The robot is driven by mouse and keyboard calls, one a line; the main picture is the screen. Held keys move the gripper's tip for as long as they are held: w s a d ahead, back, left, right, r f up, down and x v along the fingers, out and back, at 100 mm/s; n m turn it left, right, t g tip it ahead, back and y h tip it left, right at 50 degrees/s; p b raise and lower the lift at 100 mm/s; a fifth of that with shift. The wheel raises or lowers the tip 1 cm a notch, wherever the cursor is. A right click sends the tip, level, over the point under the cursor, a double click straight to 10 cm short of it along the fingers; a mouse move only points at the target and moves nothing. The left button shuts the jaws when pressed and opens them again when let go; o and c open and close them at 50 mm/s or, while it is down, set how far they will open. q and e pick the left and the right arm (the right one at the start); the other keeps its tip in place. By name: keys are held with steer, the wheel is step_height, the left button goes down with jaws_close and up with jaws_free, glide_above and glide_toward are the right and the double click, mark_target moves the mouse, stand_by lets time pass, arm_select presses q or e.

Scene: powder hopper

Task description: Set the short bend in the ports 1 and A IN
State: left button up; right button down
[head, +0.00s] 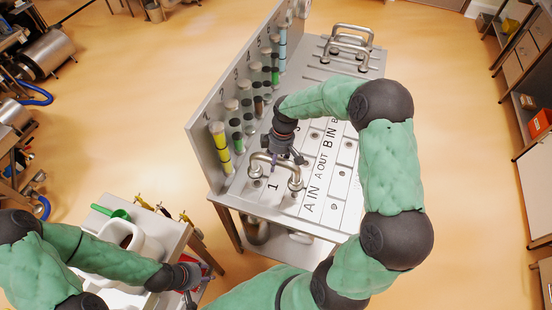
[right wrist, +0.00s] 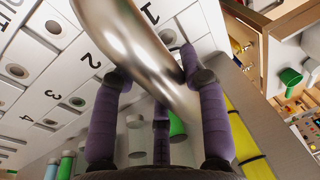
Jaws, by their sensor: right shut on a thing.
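The short bend (head: 276,161) is a shiny metal U-shaped pipe at the near left of the steel panel (head: 262,203), close to the labels 1 and A IN. Its legs point down toward the panel; I cannot tell whether they are seated in ports 1 and A IN. My right gripper (head: 279,156) is shut on the bend from above. In the right wrist view the bend (right wrist: 140,50) crosses between the purple fingers, hiding part of the panel near the 1. My left gripper (head: 197,277) is at the side cart, and its fingers are too small to read.
Other bends (head: 350,42) stand at the panel's far end. Capped sight tubes, one yellow (head: 219,147), line the upright back wall. The side cart (head: 178,240) carries a white container (head: 133,262) and a green scoop (head: 112,212). Floor separates cart and panel.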

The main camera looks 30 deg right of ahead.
steer(key=shift+s+f+b, duration=0.1)
steer(key=shift+f+b, duration=0.25)
steer(key=shift+f, duration=0.3)
steer(key=shift+f+b, duration=1.8)
steer(key=shift+f, duration=0.95)
steer(key=c, duration=0.7)
jaws_free()
steer(key=shift+o, duration=0.5)
step_height(320, 180, up, 12)
steer(key=d, duration=0.2)
steer(key=shift+f, duration=0.1)
